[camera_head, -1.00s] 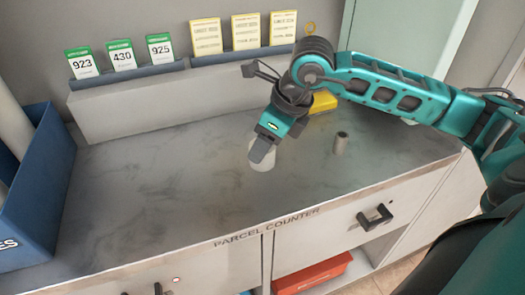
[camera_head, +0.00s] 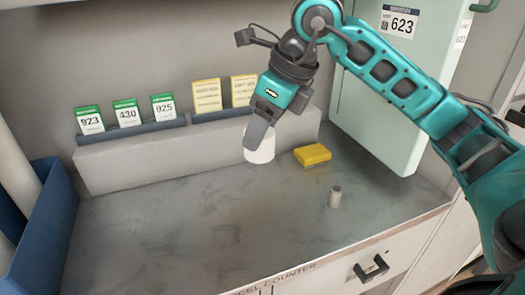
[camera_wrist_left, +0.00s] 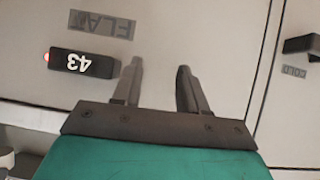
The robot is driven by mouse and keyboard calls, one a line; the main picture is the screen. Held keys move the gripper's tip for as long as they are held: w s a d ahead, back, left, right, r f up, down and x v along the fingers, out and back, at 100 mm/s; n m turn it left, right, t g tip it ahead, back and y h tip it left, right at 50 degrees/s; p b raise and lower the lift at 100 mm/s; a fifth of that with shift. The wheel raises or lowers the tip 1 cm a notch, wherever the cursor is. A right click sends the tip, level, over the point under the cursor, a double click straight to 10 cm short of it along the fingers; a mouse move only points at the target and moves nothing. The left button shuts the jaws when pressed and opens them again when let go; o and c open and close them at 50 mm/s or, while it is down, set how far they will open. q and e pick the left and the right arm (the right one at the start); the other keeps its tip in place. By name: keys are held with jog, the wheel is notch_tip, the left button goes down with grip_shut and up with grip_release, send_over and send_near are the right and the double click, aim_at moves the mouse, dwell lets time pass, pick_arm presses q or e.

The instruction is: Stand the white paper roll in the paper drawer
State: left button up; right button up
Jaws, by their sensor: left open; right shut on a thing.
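A white paper roll (camera_head: 261,150) is in my right gripper (camera_head: 258,138), which is shut on its upper part. The roll is upright and appears held above the grey counter, in front of the low ledge. My left gripper (camera_wrist_left: 158,92) shows only in the left wrist view, open and empty, in front of light drawer fronts. One front there is marked FLAT (camera_wrist_left: 102,25), another COLD (camera_wrist_left: 293,72). The paper drawer cannot be made out in either view.
A blue bin (camera_head: 50,215) with long tubes is at the left. Numbered cards (camera_head: 126,113) line the ledge (camera_head: 130,165). A pale green door (camera_head: 385,110) is at the right.

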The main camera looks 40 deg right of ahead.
jog(key=shift+r, duration=1.65)
jog(key=shift+w+a+f+n+g+y+p, duration=0.1)
jog(key=shift+a+f+n+g+y+p, duration=0.15)
jog(key=shift+n, duration=0.3)
jog(key=shift+w+a+f+n+g+y+p, duration=0.15)
jog(key=shift+n+p, duration=0.2)
jog(key=shift+n, duration=0.2)
pick_arm(q)
jog(key=shift+y, duration=0.6)
jog(key=a+r+p, duration=0.1)
jog(key=p, duration=0.1)
jog(key=s+a+r+p, duration=0.1)
jog(key=p, duration=0.1)
jog(key=a+r+p, duration=0.1)
jog(key=p, duration=0.1)
jog(key=shift+s+r, duration=0.15)
jog(key=shift+s, duration=0.2)
pick_arm(e)
jog(key=a+f+n+g+h, duration=0.1)
jog(key=a+f+n+g, duration=0.2)
jog(key=n, duration=1)
jog(key=a+f+n+g+h, duration=0.2)
jog(key=f+n, duration=0.4)
jog(key=n, duration=0.8)
jog(key=a+g, duration=0.1)
jog(key=g, duration=0.1)
jog(key=shift+s+a+g, duration=0.25)
jog(key=shift+g, duration=0.05)
